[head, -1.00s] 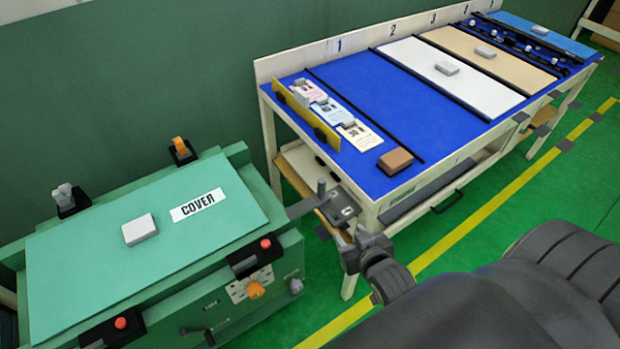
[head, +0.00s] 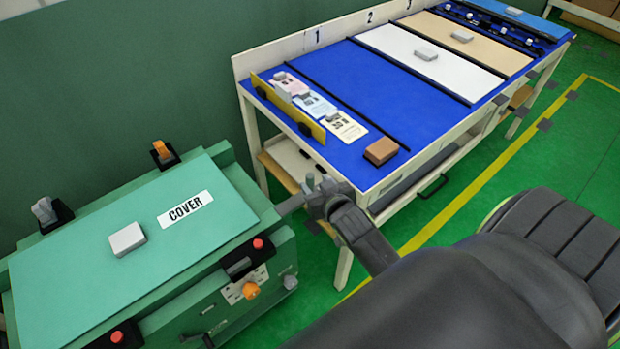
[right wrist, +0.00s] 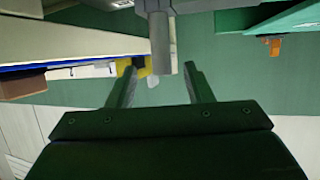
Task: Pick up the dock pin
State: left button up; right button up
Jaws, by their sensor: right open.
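The dock pin (right wrist: 160,45) is a grey upright cylinder. In the right wrist view it comes down from the top edge, and its rounded end lies close to the gap between my fingertips. My right gripper (right wrist: 160,70) is open, with one finger on each side of the pin's line; I cannot tell how far apart in depth they are. In the head view my right gripper (head: 319,190) is at the grey bracket (head: 290,205) between the green cabinet and the table, and it largely hides the pin. My left gripper is not in view.
The green cabinet (head: 60,280) with a COVER label (head: 186,209) stands on the left. A long table (head: 350,85) with a blue top stands behind and right, holding cards and a brown block (head: 381,151).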

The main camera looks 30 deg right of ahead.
aim_at(312, 182)
jog(key=shift+a+f+x, duration=0.1)
jog(key=shift+x, duration=1.45)
jog(key=shift+a+f+x, duration=0.1)
jog(key=shift+f+x, duration=0.05)
jog(key=shift+x, duration=1.45)
jog(key=shift+s, duration=0.1)
jog(key=shift+c, duration=0.4)
grip_shut()
